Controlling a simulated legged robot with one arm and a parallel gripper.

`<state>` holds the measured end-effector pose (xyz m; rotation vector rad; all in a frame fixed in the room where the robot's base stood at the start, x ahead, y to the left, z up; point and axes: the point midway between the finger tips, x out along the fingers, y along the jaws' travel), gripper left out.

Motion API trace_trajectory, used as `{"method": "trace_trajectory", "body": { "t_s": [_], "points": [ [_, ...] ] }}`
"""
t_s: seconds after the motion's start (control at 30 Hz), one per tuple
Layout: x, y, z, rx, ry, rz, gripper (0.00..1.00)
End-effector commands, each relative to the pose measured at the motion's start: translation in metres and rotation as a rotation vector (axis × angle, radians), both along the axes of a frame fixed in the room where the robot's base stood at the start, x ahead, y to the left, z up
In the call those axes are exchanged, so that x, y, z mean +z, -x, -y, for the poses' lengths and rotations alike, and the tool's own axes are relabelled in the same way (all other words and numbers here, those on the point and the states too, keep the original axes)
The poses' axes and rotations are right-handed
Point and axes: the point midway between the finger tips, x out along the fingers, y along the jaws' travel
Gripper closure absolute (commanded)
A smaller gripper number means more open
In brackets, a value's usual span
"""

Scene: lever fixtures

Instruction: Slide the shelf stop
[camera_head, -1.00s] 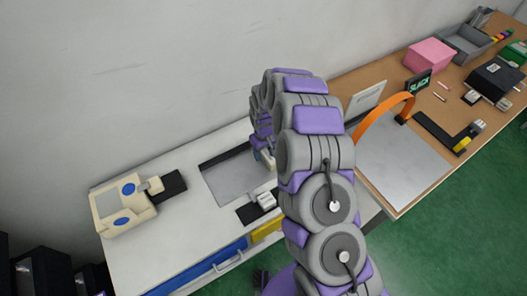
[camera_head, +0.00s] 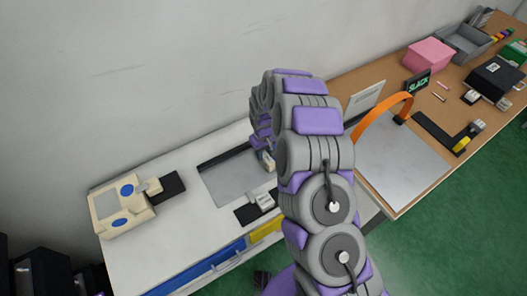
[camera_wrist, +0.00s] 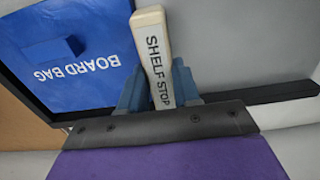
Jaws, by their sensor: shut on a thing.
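The shelf stop (camera_wrist: 154,45) is a pale, narrow bar with dark lettering reading SHELF STOP, seen in the wrist view. My gripper (camera_wrist: 158,88) has its blue fingers on either side of the bar and is shut on it. The bar's lower end is hidden behind the dark gripper body. In the head view my arm covers most of the gripper and the stop.
A blue BOARD BAG (camera_wrist: 70,65) lies left of the stop in the wrist view, beside a dark edge. In the head view, a grey panel (camera_head: 225,182), a cream device with blue buttons (camera_head: 122,205) and an orange arch (camera_head: 375,115) stand on the benches.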

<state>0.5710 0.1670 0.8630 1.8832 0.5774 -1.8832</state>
Motion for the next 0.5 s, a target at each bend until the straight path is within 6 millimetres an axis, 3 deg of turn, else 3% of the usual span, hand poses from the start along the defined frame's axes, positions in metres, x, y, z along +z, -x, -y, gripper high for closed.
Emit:
{"method": "trace_trajectory", "body": {
  "t_s": [0.27,0.5],
  "points": [
    [0.000,0.003,0.000,0.001,0.004,-0.004,1.00],
    [0.001,0.022,-0.027,0.005,0.005,-0.006,1.00]
  ]
}}
